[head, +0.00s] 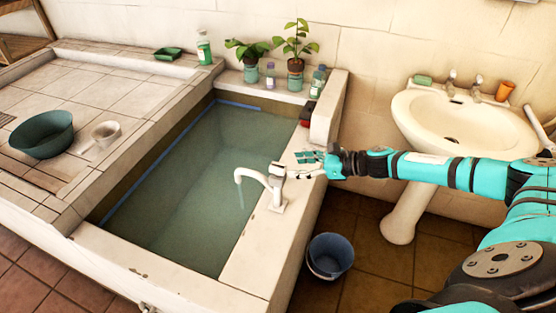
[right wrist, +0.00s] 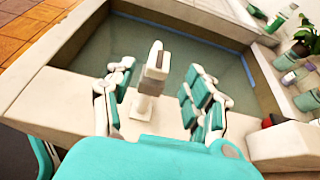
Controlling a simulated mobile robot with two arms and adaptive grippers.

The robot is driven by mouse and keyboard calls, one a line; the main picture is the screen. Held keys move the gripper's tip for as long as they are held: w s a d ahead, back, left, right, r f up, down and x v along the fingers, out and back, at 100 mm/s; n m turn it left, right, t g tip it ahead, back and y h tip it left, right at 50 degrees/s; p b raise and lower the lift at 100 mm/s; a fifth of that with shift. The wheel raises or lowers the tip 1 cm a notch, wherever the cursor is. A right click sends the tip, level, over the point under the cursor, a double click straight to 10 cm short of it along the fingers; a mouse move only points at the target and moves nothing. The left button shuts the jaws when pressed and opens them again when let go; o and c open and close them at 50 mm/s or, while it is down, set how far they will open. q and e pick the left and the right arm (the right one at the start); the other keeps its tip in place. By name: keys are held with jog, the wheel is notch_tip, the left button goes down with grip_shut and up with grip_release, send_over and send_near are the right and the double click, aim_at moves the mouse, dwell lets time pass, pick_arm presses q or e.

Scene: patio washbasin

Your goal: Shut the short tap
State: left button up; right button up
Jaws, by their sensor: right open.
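A short white tap (head: 277,190) stands on the right rim of the water-filled basin. Its curved spout reaches left over the water, and a thin stream runs from it. In the right wrist view the tap (right wrist: 143,100) stands upright, its lever top showing a dark slot. My right gripper (head: 308,164) is at the lever end, just right of the tap. In the right wrist view the open gripper (right wrist: 160,72) has one finger on each side of the tap, with gaps visible; contact is not clear. My left gripper is not in view.
The basin (head: 258,255) has a broad pale rim. A blue bucket (head: 330,257) stands on the floor below my right arm. A white pedestal sink (head: 405,112) is at the right. Potted plants (head: 295,62) and bottles line the back ledge. A green bowl (head: 42,135) sits far left.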

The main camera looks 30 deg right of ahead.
aim_at(279, 166)
jog(key=p+x, duration=0.1)
jog(key=x, duration=0.6)
jog(key=shift+w+f, duration=0.1)
grip_shut()
